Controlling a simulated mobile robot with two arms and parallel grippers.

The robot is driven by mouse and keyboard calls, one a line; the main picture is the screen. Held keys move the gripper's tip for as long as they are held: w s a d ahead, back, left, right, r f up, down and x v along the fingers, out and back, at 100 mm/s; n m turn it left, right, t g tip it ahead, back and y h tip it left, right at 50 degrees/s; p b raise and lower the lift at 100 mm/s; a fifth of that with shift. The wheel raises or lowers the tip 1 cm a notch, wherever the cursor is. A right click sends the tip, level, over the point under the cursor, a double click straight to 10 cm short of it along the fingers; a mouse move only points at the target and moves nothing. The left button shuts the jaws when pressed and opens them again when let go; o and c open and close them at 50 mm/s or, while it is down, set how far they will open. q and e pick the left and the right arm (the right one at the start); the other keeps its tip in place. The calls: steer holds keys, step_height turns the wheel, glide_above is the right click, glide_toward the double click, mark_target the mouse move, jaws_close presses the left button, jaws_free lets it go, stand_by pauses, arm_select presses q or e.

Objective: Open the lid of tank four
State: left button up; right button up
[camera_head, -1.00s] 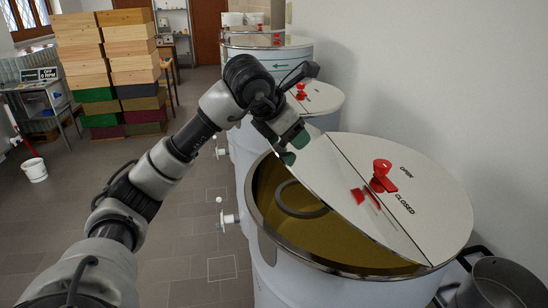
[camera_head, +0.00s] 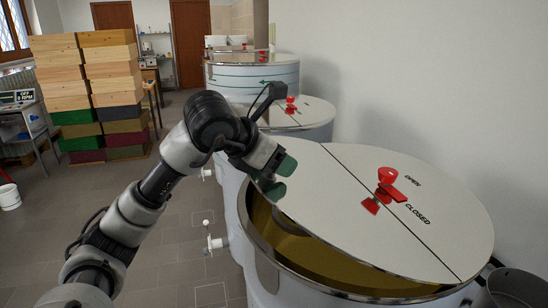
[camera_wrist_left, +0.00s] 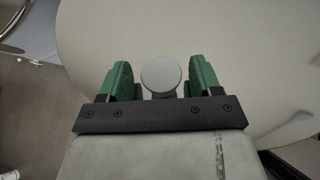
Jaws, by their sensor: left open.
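The nearest tank (camera_head: 256,268) is a large white drum with a metal rim. Its shiny round lid (camera_head: 440,215) is split by a dark seam. The left flap (camera_head: 335,205) is tilted up from the rim, leaving a gap that shows a golden inside. A red knob (camera_head: 388,176) stands near the words OPEN and CLOSED. My left gripper (camera_head: 282,178) is at the flap's far left edge. In the left wrist view its green fingers (camera_wrist_left: 160,80) are open on either side of a round grey knob (camera_wrist_left: 160,72). Finger contact is unclear. My right gripper is out of view.
More tanks (camera_head: 252,75) stand in a row behind, the closest with a red knob on its lid. A tap (camera_head: 214,243) sticks out at the near tank's left. Stacked boxes (camera_head: 110,75) stand at the back left. A metal pot (camera_head: 518,286) is at the lower right.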

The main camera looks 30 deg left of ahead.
arm_select(q)
steer(key=shift+s+r, duration=0.5)
steer(key=shift+r, duration=0.15)
steer(key=p+v, duration=0.1)
steer(key=v, duration=0.9)
steer(key=shift+s+r+p, duration=0.2)
steer(key=shift+s+p, duration=0.05)
steer(key=shift+p, duration=0.1)
